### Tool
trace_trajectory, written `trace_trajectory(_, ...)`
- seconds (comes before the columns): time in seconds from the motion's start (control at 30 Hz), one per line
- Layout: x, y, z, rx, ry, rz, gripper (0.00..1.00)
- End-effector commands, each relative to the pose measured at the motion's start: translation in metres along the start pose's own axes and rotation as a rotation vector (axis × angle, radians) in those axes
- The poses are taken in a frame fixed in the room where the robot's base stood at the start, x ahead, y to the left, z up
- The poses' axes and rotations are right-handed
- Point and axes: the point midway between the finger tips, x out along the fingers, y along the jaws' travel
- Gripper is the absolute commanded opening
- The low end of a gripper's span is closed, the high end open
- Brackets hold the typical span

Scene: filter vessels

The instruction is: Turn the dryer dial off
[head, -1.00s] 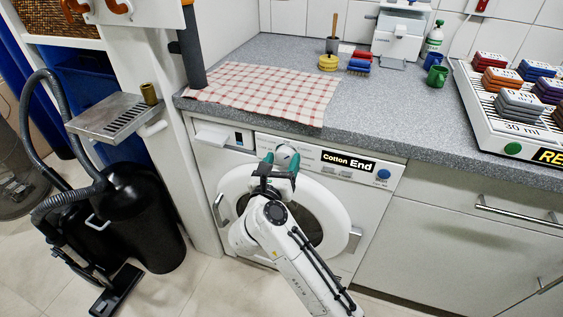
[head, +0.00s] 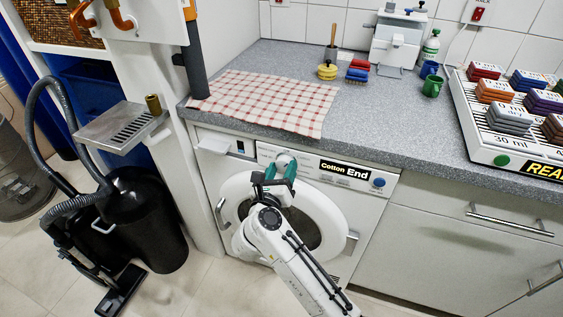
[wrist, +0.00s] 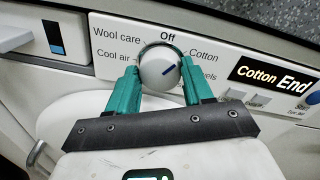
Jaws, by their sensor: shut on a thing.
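The dryer dial (wrist: 158,72) is a round, light grey knob with a dark blue pointer line. In the wrist view the line points up and right, toward the Cotton side, clockwise of the Off mark (wrist: 167,36) at the top. My gripper (wrist: 159,70) has its two teal fingers on the left and right sides of the dial, shut on it. In the head view my gripper (head: 281,169) is at the dryer's (head: 325,217) front panel, with the dial's top (head: 284,158) showing between the fingers. My arm hides part of the round door.
A display (head: 345,172) reads "Cotton End", with a blue button (head: 379,182) to its right. The grey counter (head: 375,125) overhangs the panel; a checked cloth (head: 265,100) lies on it. A black vacuum cleaner (head: 145,220) stands at left.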

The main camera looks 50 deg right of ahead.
Motion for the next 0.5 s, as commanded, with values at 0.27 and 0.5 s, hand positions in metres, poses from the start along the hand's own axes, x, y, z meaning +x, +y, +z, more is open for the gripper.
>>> trace_trajectory(0.27,-0.0008,-0.0013,0.0078,-0.239,0.015,0.007,0.2)
trace_trajectory(0.5,-0.0004,0.0002,0.0059,-0.416,0.025,0.008,0.2)
